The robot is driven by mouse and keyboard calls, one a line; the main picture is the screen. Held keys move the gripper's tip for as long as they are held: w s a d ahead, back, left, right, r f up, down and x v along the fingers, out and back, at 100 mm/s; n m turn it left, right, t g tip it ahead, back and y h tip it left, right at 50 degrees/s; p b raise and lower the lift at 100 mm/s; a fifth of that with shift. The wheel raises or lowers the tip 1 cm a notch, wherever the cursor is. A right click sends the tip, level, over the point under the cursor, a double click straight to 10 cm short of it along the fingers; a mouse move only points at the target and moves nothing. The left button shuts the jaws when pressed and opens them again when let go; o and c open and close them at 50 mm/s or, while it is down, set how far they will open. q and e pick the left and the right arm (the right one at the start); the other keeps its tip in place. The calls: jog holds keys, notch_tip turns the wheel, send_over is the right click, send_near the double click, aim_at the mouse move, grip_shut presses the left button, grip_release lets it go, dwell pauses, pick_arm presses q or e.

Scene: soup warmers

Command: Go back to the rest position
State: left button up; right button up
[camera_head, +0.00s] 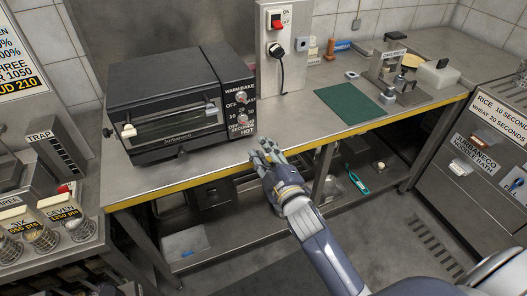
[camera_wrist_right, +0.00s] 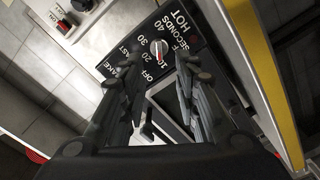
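The fingers look apart from the knob. My left gripper is not seen in either view.
The metal counter (camera_head: 310,108) has clear room right of the oven. A switch box (camera_head: 283,45) stands at the back. A teal-handled tool (camera_head: 358,183) lies on the lower shelf.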

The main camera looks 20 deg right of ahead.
jog(key=shift+s, duration=0.1)
dwell(0.4)
jog(key=s+f+m+g, duration=0.1)
jog(key=s+f+g, duration=0.25)
jog(key=f, duration=0.85)
jog(key=s+f+m+g, duration=0.2)
jog(key=s+f, duration=0.2)
jog(key=f, duration=0.7)
jog(key=s+f+m+g, duration=0.1)
jog(key=s+f+g, duration=0.25)
jog(key=f, duration=0.85)
jog(key=s+f+m+g, duration=0.2)
jog(key=s+f+g, duration=0.1)
jog(key=s+f, duration=1.1)
jog(key=s+d+f+m+g, duration=0.1)
jog(key=s+f, duration=0.3)
jog(key=s, duration=0.8)
jog(key=s+d+f+m+g, duration=0.2)
jog(key=s+f+g, duration=0.2)
jog(key=s, duration=0.8)
jog(key=shift+h, duration=0.3)
